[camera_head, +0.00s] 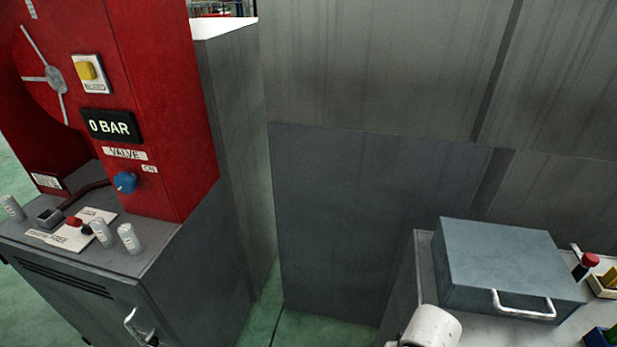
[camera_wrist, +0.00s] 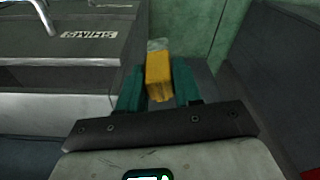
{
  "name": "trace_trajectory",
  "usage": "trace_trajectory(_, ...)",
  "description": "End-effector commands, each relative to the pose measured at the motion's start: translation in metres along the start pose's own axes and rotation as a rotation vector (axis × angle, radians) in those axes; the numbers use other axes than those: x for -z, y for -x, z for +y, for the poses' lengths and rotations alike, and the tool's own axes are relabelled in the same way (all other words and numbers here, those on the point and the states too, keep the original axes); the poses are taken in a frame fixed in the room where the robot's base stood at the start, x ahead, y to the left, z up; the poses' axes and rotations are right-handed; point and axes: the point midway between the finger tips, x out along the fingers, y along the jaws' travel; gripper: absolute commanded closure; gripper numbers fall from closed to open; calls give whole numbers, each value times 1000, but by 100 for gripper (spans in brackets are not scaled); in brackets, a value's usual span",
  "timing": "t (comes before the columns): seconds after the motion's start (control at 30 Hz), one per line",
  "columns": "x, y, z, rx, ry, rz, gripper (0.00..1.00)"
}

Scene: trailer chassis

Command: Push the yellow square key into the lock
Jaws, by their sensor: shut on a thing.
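My gripper (camera_wrist: 158,92), with two teal fingers, is shut on the yellow square key (camera_wrist: 159,72) in the wrist view. The key is a yellow block between the fingers, with a small pale grey piece at its far end. Green floor and a grey panel lie beyond it. I cannot make out the lock in either view. The gripper and the held key do not show in the head view.
A grey drawer box (camera_head: 507,263) with a handle stands on the bench at right, near a tray (camera_head: 604,288). A box labelled SHIMS (camera_wrist: 70,45) is left of my gripper. A red valve panel (camera_head: 160,110) stands on a grey cabinet (camera_head: 190,285) at left.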

Motion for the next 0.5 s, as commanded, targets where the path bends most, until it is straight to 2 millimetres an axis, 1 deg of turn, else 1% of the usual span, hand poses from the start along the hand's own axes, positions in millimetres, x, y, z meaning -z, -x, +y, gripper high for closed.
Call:
trace_trajectory(0.03, -2, -10, 0, 1, -2, -1, 100)
trace_trajectory(0.2, -4, -34, 0, 2, -5, 0, 100)
trace_trajectory(0.3, -5, -44, 0, 2, -5, -2, 100)
trace_trajectory(0.4, -5, -47, -1, 4, -7, -1, 100)
trace_trajectory(0.5, -5, -45, 0, 3, -8, -1, 100)
